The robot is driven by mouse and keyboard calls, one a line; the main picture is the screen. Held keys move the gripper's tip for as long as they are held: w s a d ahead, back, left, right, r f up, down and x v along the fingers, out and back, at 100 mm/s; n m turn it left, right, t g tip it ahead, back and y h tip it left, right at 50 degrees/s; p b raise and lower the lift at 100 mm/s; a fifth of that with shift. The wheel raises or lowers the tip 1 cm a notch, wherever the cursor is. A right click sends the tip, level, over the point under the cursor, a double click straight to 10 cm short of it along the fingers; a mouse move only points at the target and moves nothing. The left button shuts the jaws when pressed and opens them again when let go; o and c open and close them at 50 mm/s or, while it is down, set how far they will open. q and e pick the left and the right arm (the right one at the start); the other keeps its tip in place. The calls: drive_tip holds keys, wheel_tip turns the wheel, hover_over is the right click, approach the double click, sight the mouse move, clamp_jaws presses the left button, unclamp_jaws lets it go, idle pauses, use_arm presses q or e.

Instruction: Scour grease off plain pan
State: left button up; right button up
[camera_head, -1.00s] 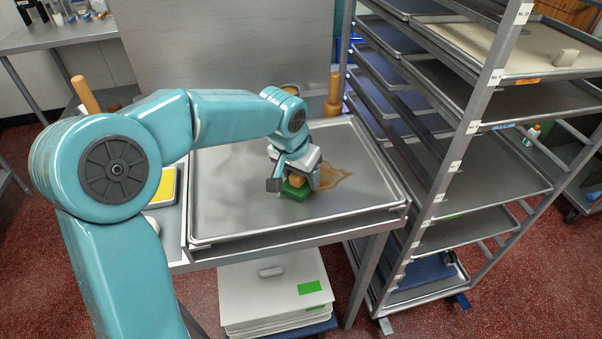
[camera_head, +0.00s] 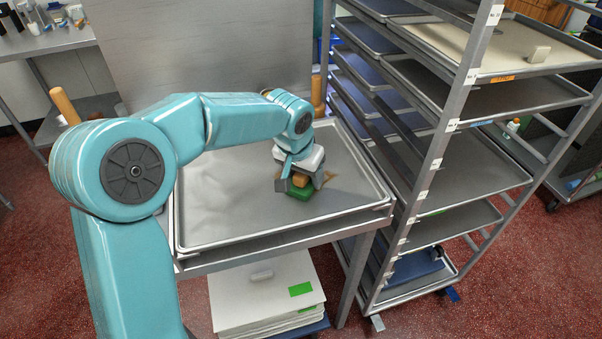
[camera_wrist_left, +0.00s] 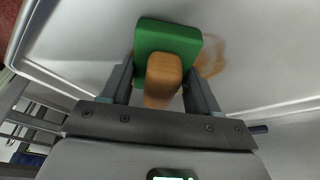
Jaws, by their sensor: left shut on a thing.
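The plain pan (camera_head: 215,215) is a wide grey metal tray with a raised rim, lying on a steel table. My left gripper (camera_head: 300,183) is shut on the wooden handle of a green scrubber (camera_head: 299,194), over the right part of the pan. In the left wrist view, the green scrubber (camera_wrist_left: 167,38) and its tan handle (camera_wrist_left: 163,75) sit between the fingers. The brown grease stain (camera_wrist_left: 212,57) shows beside the scrubber there. In the head view, the gripper hides much of the stain. My right gripper is not in view.
A tall metal rack (camera_head: 440,160) with several trays stands close on the right of the table. A stack of white lids or boxes (camera_head: 265,290) is under the table. A wooden post (camera_head: 318,90) stands behind the pan.

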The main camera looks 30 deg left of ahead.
sight(339, 175)
use_arm(q)
drive_tip(key=shift+w+d+p, duration=0.6)
drive_tip(key=shift+w+d, duration=0.75)
drive_tip(key=shift+w, duration=0.25)
drive_tip(key=shift+w+d+p, duration=0.7)
drive_tip(key=shift+w+d, duration=0.3)
drive_tip(key=shift+w, duration=0.15)
drive_tip(key=shift+w+d, duration=0.35)
drive_tip(key=shift+w, duration=0.05)
